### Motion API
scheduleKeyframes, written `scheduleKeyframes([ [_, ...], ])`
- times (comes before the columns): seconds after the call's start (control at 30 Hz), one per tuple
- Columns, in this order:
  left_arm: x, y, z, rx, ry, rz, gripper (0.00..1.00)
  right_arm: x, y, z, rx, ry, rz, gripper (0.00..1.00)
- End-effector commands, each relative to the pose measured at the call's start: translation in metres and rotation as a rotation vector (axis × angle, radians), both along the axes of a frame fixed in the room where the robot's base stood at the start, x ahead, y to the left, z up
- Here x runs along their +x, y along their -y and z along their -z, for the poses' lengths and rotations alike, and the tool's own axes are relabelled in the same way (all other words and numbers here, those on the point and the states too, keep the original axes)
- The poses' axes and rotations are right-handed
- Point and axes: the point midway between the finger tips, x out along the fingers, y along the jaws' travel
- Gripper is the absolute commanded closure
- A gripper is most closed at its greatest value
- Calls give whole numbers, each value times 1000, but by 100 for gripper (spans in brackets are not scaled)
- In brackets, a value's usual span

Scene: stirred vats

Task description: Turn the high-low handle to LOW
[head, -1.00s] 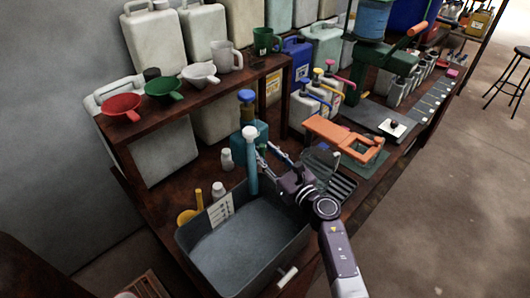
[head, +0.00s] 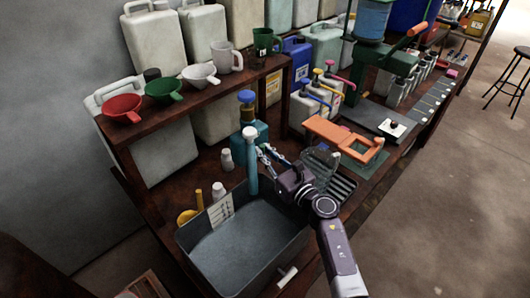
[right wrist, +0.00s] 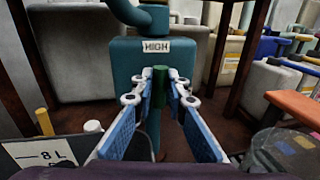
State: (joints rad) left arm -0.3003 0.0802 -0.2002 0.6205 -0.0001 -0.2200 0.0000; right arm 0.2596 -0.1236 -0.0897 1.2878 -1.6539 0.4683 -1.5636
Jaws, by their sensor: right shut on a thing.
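A teal dispenser body (head: 263,133) stands at the back of the bench; in the right wrist view the teal body (right wrist: 125,65) fills the middle and carries a white HIGH label (right wrist: 156,46). A short dark green handle (right wrist: 160,76) stands upright below the label. My right gripper (right wrist: 160,92) is shut on this handle, with a fingertip on each side. In the head view my right gripper (head: 266,153) reaches to the teal body, and the handle cannot be made out there. No LOW label shows. My left gripper is not in view.
A grey tub (head: 185,243) with a scale label lies below the gripper. Pump bottles (head: 305,105) and an orange clamp (head: 345,138) stand to the right. A shelf (head: 190,100) holds funnels.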

Motion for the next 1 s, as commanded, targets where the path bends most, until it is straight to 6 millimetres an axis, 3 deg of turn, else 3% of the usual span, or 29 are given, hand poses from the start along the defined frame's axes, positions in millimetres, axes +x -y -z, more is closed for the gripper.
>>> scheduleKeyframes([
  [0.37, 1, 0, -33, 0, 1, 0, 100, 2, 2, -5, 158, -164, -1, 100],
  [1.0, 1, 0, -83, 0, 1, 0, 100, 7, 8, -1, 588, -592, 2, 100],
])
